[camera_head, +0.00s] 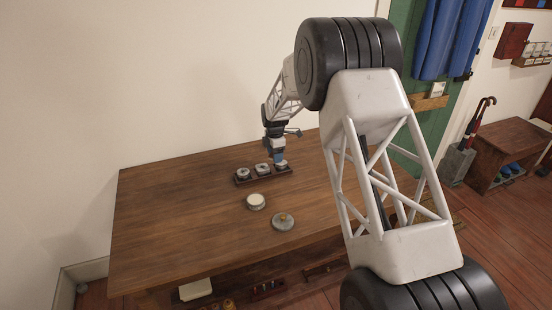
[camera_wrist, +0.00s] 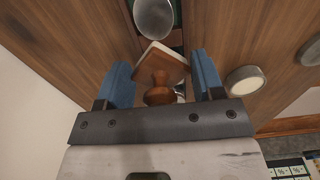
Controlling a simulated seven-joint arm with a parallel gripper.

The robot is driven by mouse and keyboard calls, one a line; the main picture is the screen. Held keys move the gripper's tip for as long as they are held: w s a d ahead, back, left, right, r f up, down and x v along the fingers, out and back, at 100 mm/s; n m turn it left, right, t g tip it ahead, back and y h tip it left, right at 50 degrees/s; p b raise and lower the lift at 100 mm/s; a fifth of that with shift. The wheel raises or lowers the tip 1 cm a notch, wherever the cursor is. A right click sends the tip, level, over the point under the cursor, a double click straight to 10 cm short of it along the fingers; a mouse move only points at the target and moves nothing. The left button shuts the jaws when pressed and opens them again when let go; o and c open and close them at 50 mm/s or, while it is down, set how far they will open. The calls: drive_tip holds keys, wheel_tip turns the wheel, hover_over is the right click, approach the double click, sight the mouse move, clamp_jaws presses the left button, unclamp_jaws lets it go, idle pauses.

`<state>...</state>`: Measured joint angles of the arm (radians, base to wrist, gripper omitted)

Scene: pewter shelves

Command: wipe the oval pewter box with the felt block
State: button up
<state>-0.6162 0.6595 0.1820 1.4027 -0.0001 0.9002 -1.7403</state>
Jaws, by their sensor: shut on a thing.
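My gripper (camera_head: 279,155) is over the right end of a dark tray on the table. In the wrist view its two blue fingers (camera_wrist: 161,66) are shut on the felt block (camera_wrist: 164,56), a pale-edged brown block with a turned wooden knob. The block shows pale in the head view (camera_head: 280,163); I cannot tell whether it touches the tray. A grey lidded pewter box with a brass-coloured knob (camera_head: 283,222) sits nearer the front and looks like the oval box. Part of a grey pewter piece shows at the wrist view's right edge (camera_wrist: 311,52).
The dark tray (camera_head: 243,182) also holds two round pewter vessels (camera_head: 262,168). A round tin with a cream top (camera_head: 256,201) stands between tray and knobbed box. The wooden table (camera_head: 170,220) is clear at left. My arm hides its right part.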

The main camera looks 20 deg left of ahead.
drive_tip(key=shift+r, duration=2.5)
